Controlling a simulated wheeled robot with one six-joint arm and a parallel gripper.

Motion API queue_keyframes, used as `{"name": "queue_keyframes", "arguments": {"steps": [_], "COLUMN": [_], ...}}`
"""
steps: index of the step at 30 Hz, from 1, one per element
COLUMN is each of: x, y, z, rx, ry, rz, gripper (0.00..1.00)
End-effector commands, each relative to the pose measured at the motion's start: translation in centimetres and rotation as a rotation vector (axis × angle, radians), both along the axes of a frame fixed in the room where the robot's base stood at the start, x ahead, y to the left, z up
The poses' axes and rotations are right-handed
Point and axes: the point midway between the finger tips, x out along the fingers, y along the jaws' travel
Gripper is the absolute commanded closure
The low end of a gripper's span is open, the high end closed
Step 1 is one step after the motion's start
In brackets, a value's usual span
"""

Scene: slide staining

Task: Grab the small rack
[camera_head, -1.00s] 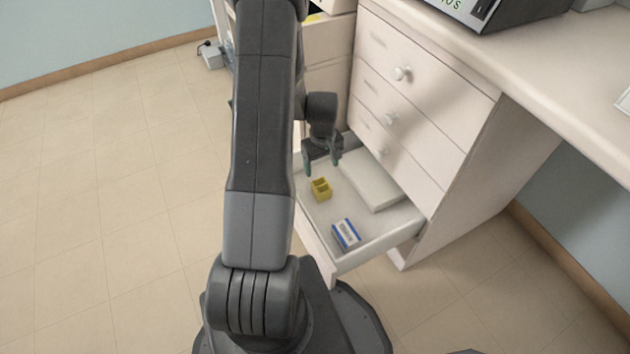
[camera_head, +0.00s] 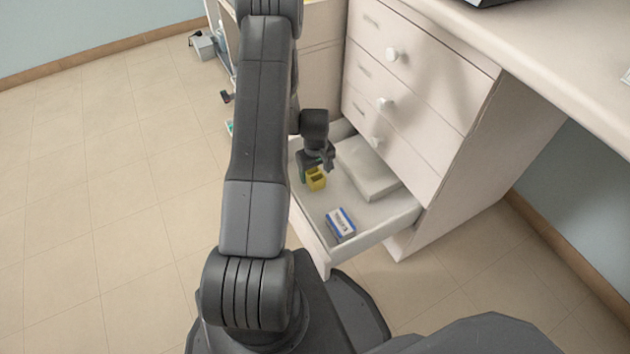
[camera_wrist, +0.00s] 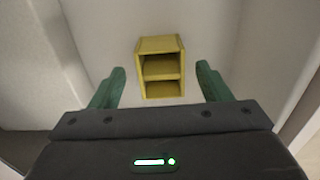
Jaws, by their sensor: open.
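The small rack is a yellow block with two open compartments. It sits in the open bottom drawer, in the head view (camera_head: 316,180) and ahead of the fingers in the wrist view (camera_wrist: 161,44). My gripper (camera_head: 316,170) is open and points down into the drawer, close to the rack. In the wrist view its two green fingers (camera_wrist: 160,82) are spread, one toward each side of the rack, with a gap on both sides. Neither finger appears to touch the rack.
The open drawer (camera_head: 375,240) has walls around the rack. A blue and white box (camera_head: 340,224) lies toward its front and a flat white box (camera_head: 368,170) at its right. The closed drawers (camera_head: 405,95) rise behind. Open floor (camera_head: 110,200) lies at left.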

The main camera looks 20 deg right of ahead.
Motion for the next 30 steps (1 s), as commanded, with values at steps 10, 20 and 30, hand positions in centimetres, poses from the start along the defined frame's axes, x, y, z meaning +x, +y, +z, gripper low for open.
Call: {"name": "queue_keyframes", "arguments": {"steps": [10, 20, 30], "x": [0.2, 0.2, 0.2], "y": [0.1, 0.1, 0.1], "z": [-3.7, -3.6, -3.1], "rx": [0.0, 0.0, 0.0], "ry": [0.0, 0.001, 0.0], "rz": [0.0, 0.0, 0.0], "gripper": [0.29, 0.7, 0.78]}}
